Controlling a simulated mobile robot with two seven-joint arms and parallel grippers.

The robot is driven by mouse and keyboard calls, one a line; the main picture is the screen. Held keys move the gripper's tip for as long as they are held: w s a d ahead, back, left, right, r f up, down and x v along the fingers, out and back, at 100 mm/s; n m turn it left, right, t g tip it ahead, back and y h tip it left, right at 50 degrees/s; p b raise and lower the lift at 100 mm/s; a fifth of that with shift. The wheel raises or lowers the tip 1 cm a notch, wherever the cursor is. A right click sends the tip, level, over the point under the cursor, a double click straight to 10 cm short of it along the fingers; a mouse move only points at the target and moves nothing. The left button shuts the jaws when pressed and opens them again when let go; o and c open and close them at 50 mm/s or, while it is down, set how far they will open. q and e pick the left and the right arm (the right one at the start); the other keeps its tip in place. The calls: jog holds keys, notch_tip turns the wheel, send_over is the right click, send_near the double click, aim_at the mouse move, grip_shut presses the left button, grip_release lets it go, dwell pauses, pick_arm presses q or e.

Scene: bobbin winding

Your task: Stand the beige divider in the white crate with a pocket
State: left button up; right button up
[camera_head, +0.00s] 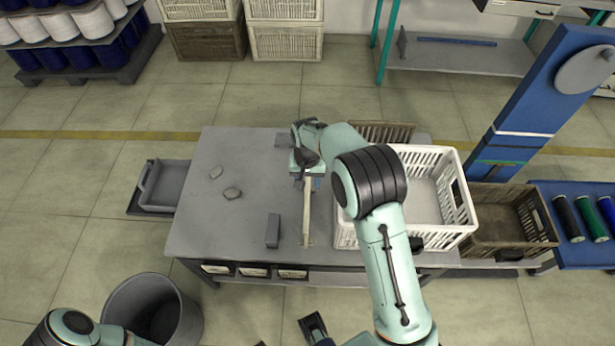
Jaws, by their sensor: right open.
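The beige divider (306,218) shows as a long narrow strip on the grey table, left of the white crate. Its far end is hidden under my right gripper (307,182). The gripper is open over that end; I cannot tell whether its fingers touch the divider. The white crate (444,238) stands on the right of the table, with slotted walls. My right arm covers its left part, and I see no pocket clearly. My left arm enters at the bottom left. A dark part at the bottom edge may be my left gripper (314,328), but its fingers are unclear.
A dark grey block (273,231) and two small grey pieces lie on the left of the table (200,225). A brown crate (500,238) stands right of the white crate. A grey bin (118,300) stands in front at left. The table's left part is mostly free.

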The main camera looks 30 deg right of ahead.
aim_at(307, 193)
notch_tip(307, 193, down, 6)
jog(key=b, duration=0.3)
jog(key=shift+r, duration=0.1)
jog(key=shift+f+b, duration=0.55)
jog(key=shift+f, duration=0.1)
jog(key=shift+w, duration=0.1)
